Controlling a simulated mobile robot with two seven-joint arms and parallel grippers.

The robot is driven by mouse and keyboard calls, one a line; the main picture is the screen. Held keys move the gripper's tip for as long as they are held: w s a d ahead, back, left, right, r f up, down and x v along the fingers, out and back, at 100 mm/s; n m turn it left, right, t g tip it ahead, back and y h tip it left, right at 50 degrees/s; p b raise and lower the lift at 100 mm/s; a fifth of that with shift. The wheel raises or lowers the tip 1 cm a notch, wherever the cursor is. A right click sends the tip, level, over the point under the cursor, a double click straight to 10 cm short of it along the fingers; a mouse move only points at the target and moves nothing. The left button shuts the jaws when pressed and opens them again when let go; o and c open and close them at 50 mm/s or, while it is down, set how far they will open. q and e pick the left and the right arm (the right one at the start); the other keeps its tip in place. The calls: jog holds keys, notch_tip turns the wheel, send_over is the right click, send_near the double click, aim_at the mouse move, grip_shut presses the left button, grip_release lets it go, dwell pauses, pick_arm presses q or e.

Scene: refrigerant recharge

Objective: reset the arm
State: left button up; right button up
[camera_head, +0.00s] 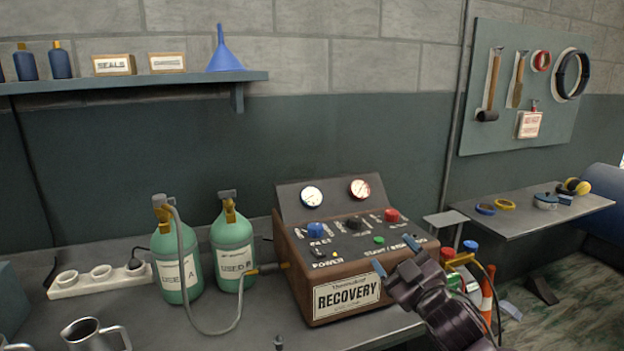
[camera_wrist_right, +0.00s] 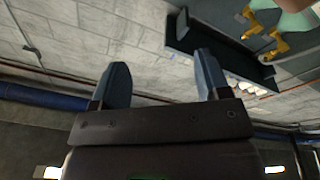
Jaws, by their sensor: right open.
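My right gripper (camera_head: 396,257) is in front of the right part of the brown recovery machine (camera_head: 346,301). Its two blue-grey fingers are apart with nothing between them. In the right wrist view the open fingers (camera_wrist_right: 162,70) show against a pale block wall. I cannot tell whether the gripper touches the machine. My right arm (camera_head: 450,312) comes in from the lower right and hides the machine's lower right corner. My left gripper is not in view.
Two green cylinders, USED A (camera_head: 177,274) and USED B (camera_head: 232,250), stand left of the machine with a grey hose. A power strip (camera_head: 100,282) and metal mug (camera_head: 90,335) are at left. A side table (camera_head: 520,220) is at right.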

jog(key=s+d+f+m+g+h, duration=0.2)
jog(key=s+d+f+m, duration=0.1)
jog(key=s+f, duration=0.7)
jog(key=s+d+f+m+g+h, duration=0.2)
jog(key=s+d+f+m+g, duration=0.1)
jog(key=s+f, duration=0.8)
jog(key=s+d+f+m+g+h, duration=0.2)
jog(key=s+d+f+m+h, duration=0.1)
jog(key=s+f, duration=0.8)
jog(key=s+d+m, duration=0.1)
jog(key=s+d, duration=0.1)
jog(key=s, duration=0.1)
jog(key=shift+g, duration=0.3)
jog(key=shift+f, duration=0.1)
